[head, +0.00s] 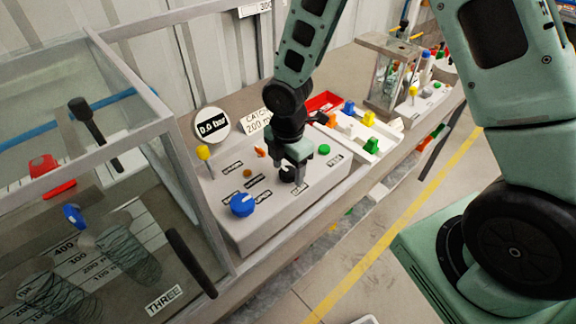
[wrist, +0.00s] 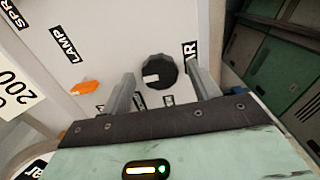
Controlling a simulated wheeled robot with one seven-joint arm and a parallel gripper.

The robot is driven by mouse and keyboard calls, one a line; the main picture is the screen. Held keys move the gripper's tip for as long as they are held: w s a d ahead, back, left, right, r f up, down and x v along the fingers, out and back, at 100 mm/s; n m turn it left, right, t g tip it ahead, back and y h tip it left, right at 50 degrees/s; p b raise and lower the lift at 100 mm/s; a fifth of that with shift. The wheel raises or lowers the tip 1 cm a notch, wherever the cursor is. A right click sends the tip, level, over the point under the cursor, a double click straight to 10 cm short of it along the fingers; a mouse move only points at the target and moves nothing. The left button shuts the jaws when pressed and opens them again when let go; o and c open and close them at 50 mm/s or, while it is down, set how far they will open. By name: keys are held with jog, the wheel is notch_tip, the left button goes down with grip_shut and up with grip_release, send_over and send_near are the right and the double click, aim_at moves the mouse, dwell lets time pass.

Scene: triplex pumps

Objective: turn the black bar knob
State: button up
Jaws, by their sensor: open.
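The black bar knob (wrist: 158,72) is round and dark with a pale mark, on the light panel in the wrist view. In the head view the knob (head: 287,174) is partly hidden under my gripper on the grey control box (head: 245,225). My gripper (head: 291,163) points down at the box. In the wrist view my gripper (wrist: 161,74) is open, with one finger on each side of the knob. Gaps show between the fingers and the knob. I cannot tell the fingertips' exact height above the panel.
The box also bears a large blue knob (head: 242,205), a green button (head: 324,149), a yellow knob (head: 204,153) and an orange switch (head: 260,152). A glass-sided tank (head: 160,125) stands at left. A red tray (head: 323,102) and coloured valves lie beyond.

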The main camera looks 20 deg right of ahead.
jog(key=c, duration=1)
jog(key=shift+m, duration=0.4)
jog(key=m+b, duration=0.1)
jog(key=m, duration=0.5)
jog(key=shift+b, duration=0.35)
jog(key=m, duration=0.4)
jog(key=shift+m+b, duration=0.4)
jog(key=shift+m, duration=1.6)
